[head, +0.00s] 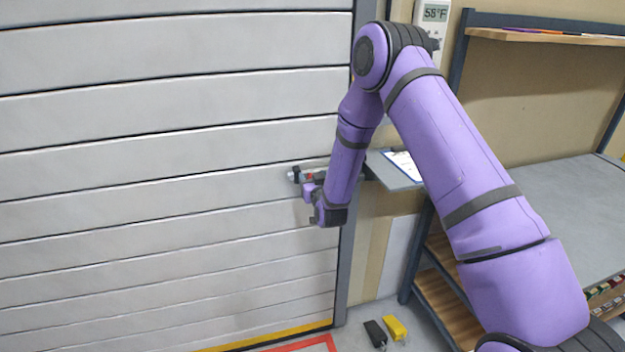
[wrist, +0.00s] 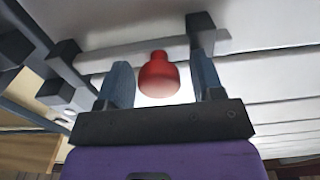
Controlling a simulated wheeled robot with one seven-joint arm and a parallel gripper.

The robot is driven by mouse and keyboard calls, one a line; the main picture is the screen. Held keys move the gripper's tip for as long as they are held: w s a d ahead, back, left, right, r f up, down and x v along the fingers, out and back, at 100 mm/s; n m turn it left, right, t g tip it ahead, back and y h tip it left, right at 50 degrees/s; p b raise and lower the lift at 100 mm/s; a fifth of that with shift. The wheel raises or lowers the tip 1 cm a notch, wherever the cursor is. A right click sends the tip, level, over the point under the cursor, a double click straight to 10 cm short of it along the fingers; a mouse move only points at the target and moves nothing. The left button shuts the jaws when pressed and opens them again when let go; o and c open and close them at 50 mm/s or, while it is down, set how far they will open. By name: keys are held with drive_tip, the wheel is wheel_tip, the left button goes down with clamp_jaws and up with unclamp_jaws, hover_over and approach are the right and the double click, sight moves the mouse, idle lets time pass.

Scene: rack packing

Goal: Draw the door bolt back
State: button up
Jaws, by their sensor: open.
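The door bolt (head: 295,174) is a pale grey bar lying level across the right edge of the slatted door. Part of it is hidden behind my arm. In the wrist view the bolt bar (wrist: 115,58) runs through dark brackets, and a red knob (wrist: 158,76) stands out from it. My gripper (wrist: 161,70) is open, with one finger on each side of the red knob and a visible gap on both sides. In the head view my gripper (head: 307,187) is at the bolt, its fingers partly hidden.
The grey slatted door (head: 150,150) fills the left. A small shelf with a clipboard (head: 403,165) is right of the bolt. A workbench (head: 570,200) stands at the right.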

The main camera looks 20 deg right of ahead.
clamp_jaws()
drive_tip(key=shift+d, duration=0.4)
unclamp_jaws()
drive_tip(key=s, duration=1.1)
drive_tip(key=shift+w, duration=0.1)
